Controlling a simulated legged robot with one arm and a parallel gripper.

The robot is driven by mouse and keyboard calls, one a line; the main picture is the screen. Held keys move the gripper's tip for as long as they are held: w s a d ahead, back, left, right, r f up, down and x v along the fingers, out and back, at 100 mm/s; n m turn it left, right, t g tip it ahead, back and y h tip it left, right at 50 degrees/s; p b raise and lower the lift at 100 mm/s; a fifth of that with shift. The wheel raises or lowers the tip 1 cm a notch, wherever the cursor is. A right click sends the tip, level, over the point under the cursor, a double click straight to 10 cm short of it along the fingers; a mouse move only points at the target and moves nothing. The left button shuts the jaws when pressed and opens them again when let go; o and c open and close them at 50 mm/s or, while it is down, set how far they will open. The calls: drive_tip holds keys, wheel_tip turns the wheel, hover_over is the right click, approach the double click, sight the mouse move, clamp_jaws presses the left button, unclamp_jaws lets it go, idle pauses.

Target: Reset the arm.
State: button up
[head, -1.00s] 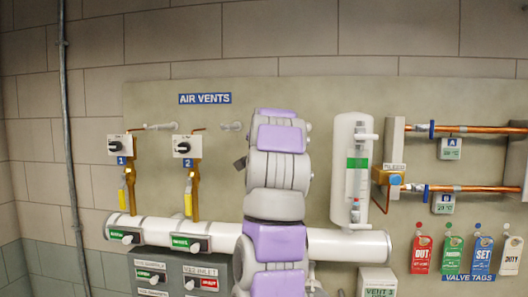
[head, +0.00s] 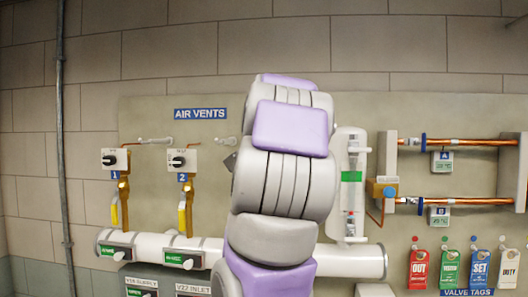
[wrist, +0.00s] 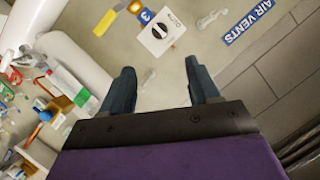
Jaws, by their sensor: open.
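My arm, grey with purple pads, stands upright in the middle of the head view. It hides part of the wall panel and the white pipe. A small dark part, perhaps my gripper, peeks out at the arm's left side; the rest is hidden there. In the wrist view my gripper (wrist: 160,66) shows two dark fingers spread wide apart with nothing between them. Beyond the fingers is a white plate with a black knob (wrist: 158,36) and a blue number tag (wrist: 146,15). The fingers look apart from it.
The AIR VENTS sign (head: 200,114) is above two numbered vent valves (head: 122,188) (head: 186,193). The white pipe (head: 150,247) runs below. Right of my arm are a white cylinder gauge (head: 350,200), copper pipes (head: 460,142) and hanging valve tags (head: 450,268). Bare wall lies above.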

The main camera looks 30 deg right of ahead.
idle(0.5)
drive_tip(key=w+a+f+n+g+y+b, duration=0.25)
drive_tip(key=a+f+n+g, duration=0.2)
drive_tip(key=f, duration=0.55)
drive_tip(key=s+a+f+n+g+y, duration=0.1)
drive_tip(key=s+a+f+n+g, duration=0.15)
drive_tip(key=f, duration=0.55)
drive_tip(key=s+a+f+n+g, duration=0.15)
drive_tip(key=s+f, duration=0.25)
drive_tip(key=f, duration=0.4)
drive_tip(key=s+a+f+n+g+y+b, duration=0.1)
drive_tip(key=s+a+f+g, duration=0.1)
drive_tip(key=s+f, duration=1.3)
drive_tip(key=s+a+f+n+g+b, duration=0.1)
drive_tip(key=s+a+f+n+g, duration=0.1)
drive_tip(key=s+f, duration=1.3)
drive_tip(key=a+f+g, duration=0.1)
drive_tip(key=g, duration=0.1)
drive_tip(key=shift+s+a+f+g+y, duration=0.2)
drive_tip(key=shift+s+f+g+y, duration=0.1)
drive_tip(key=shift+f+g+y, duration=0.1)
